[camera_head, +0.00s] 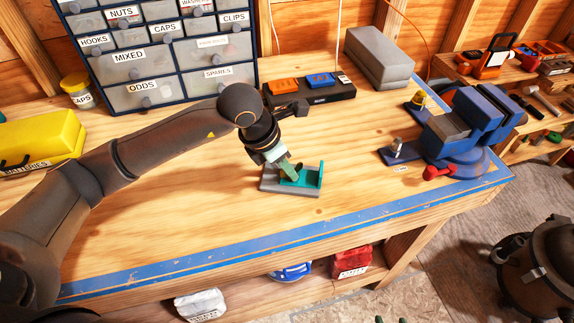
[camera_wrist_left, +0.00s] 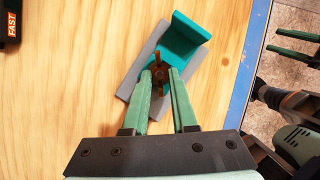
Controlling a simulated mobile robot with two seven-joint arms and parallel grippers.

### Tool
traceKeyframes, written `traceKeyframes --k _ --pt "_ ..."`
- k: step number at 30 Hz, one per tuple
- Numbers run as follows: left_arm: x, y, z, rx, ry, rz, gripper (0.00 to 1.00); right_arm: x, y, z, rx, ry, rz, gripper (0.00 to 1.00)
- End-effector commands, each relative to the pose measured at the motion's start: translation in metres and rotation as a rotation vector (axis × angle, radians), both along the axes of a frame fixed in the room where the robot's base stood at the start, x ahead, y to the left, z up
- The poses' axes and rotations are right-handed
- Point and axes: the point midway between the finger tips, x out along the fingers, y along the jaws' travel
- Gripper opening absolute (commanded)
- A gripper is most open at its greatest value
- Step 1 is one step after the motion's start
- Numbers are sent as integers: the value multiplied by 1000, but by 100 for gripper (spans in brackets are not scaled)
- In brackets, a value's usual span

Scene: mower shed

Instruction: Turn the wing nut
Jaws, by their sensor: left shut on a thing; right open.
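The wing nut (camera_wrist_left: 159,73) is small and brown, seen from above in the left wrist view, beside a teal angle bracket (camera_wrist_left: 184,40) on a grey base plate (camera_wrist_left: 143,67). In the head view the teal bracket (camera_head: 314,176) and grey plate (camera_head: 276,186) lie on the bench near its front. My left gripper (camera_head: 290,172) reaches down over them, its green fingers shut on the wing nut, which they hide in the head view. My right gripper (camera_wrist_left: 294,46) is open and empty off the bench's front edge; only its green fingertips show at the bottom of the head view.
A blue vise (camera_head: 462,135) and a blue plate with an upright bolt (camera_head: 397,148) stand to the right. A drawer cabinet (camera_head: 215,47), a black tray of coloured blocks (camera_head: 322,94) and a grey box (camera_head: 378,58) stand behind. The bench front is clear.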

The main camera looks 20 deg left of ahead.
Motion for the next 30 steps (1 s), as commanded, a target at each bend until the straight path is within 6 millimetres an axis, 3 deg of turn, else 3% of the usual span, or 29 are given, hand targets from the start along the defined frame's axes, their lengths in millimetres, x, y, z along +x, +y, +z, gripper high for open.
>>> traceKeyframes --k 11,30 --pt "1 1 -2 0 -2 -74 0 1 0 -12 0 -1 0 56" --pt "6 3 -2 -2 -3 -540 0 1 0 -60 0 -2 0 56"
